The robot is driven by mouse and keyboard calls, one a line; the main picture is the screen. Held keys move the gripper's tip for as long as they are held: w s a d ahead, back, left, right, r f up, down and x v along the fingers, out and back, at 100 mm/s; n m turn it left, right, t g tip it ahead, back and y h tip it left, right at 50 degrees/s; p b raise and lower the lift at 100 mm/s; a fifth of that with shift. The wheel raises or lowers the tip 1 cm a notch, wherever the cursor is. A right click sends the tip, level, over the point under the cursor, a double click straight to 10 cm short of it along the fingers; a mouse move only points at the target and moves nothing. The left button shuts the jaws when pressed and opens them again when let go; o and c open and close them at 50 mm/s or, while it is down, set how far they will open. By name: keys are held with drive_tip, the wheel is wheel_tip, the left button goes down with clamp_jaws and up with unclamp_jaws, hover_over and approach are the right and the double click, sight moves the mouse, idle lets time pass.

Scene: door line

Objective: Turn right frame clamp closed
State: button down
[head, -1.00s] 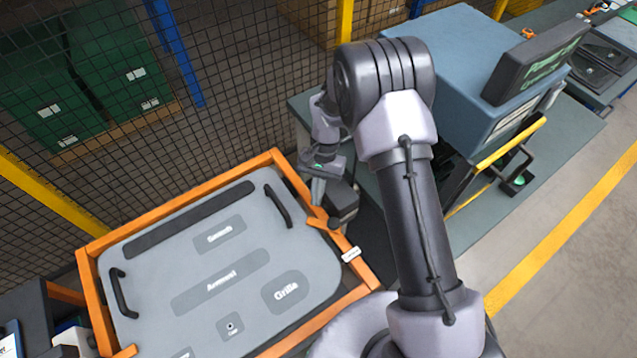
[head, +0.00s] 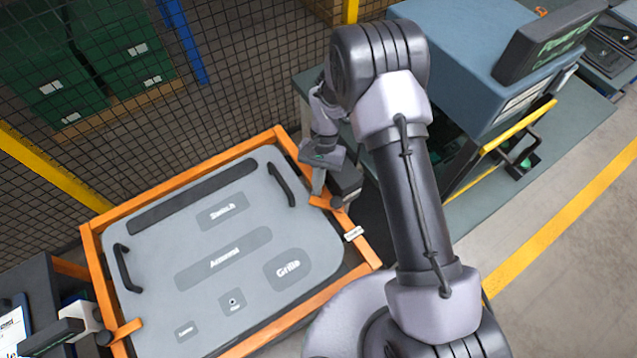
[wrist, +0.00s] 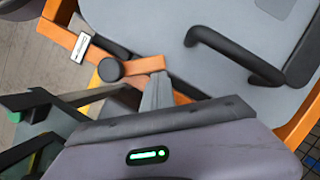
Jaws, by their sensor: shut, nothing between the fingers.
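The right frame clamp is an orange lever (head: 320,202) with a black knob (head: 337,202) on the right side of the orange frame. In the wrist view its lever (wrist: 145,65) reaches from the knob (wrist: 111,69) inward, its tip over the grey panel's edge. My gripper (head: 317,188) is shut and empty, pointing down at the lever. In the wrist view the fingertips (wrist: 157,82) are right against or just beside the lever; contact is not certain. The grey panel (head: 160,255) lies in the frame (head: 103,213).
A left clamp (head: 126,328) lies on the frame's left side. Black handles (head: 281,183) stand up from the panel, one near my gripper. A small white tag (head: 354,233) is on the right frame rail. A blue-grey machine (head: 450,60) stands on the right, mesh fence behind.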

sight(312, 200)
drive_tip(key=shift+s+a+n, duration=0.1)
drive_tip(key=shift+n, duration=0.2)
drive_tip(key=n, duration=0.1)
drive_tip(key=s+a+n+h, duration=0.1)
drive_tip(key=s+n, duration=0.1)
drive_tip(key=n, duration=0.1)
drive_tip(key=shift+s+a+h+b, duration=0.15)
drive_tip(key=shift+a+h+b, duration=0.15)
drive_tip(key=shift+h, duration=0.1)
drive_tip(key=s+n, duration=0.1)
drive_tip(key=s+n+h, duration=0.1)
drive_tip(key=n, duration=0.1)
drive_tip(key=shift+a, duration=0.15)
drive_tip(key=shift+s+n+t+h, duration=0.3)
drive_tip(key=shift+s+n+h, duration=0.25)
drive_tip(key=shift+n, duration=0.65)
drive_tip(key=shift+s, duration=0.1)
